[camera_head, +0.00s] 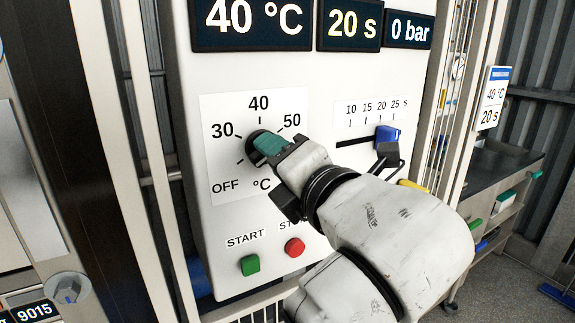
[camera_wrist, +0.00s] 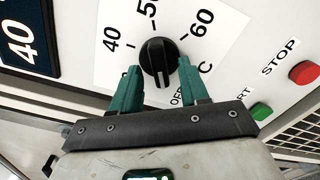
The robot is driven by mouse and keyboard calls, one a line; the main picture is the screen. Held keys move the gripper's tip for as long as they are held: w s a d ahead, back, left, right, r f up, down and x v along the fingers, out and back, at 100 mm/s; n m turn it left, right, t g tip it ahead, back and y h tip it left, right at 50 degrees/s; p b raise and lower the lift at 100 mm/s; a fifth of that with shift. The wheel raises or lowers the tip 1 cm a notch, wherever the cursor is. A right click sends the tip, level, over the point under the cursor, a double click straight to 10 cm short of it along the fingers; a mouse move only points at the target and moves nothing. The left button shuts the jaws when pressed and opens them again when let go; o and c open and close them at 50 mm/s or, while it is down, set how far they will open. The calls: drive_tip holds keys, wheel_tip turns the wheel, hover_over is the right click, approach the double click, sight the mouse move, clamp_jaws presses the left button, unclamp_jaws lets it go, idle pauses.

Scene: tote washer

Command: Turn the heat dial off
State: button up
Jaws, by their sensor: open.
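The heat dial (camera_wrist: 158,55) is a black round knob with a raised grip. It sits on a white scale plate marked OFF, 30, 40, 50 and 60 in °C. In the head view the dial (camera_head: 253,137) is mostly covered by my gripper (camera_head: 268,146). In the wrist view my gripper (camera_wrist: 158,65) is open, with one teal finger on each side of the dial and small gaps beside the knob. Which mark the dial points to is unclear. The temperature display (camera_head: 251,17) reads 40 °C.
A blue slider (camera_head: 387,134) stands right of the dial, near 20 s, beside my wrist. A green START button (camera_head: 250,265) and a red STOP button (camera_head: 294,247) lie below the dial. Other displays read 20 s (camera_head: 348,24) and 0 bar (camera_head: 409,28).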

drive_tip(key=b+v, duration=0.8)
drive_tip(key=v, duration=0.2)
drive_tip(key=shift+s+d, duration=0.2)
drive_tip(key=shift+s, duration=0.05)
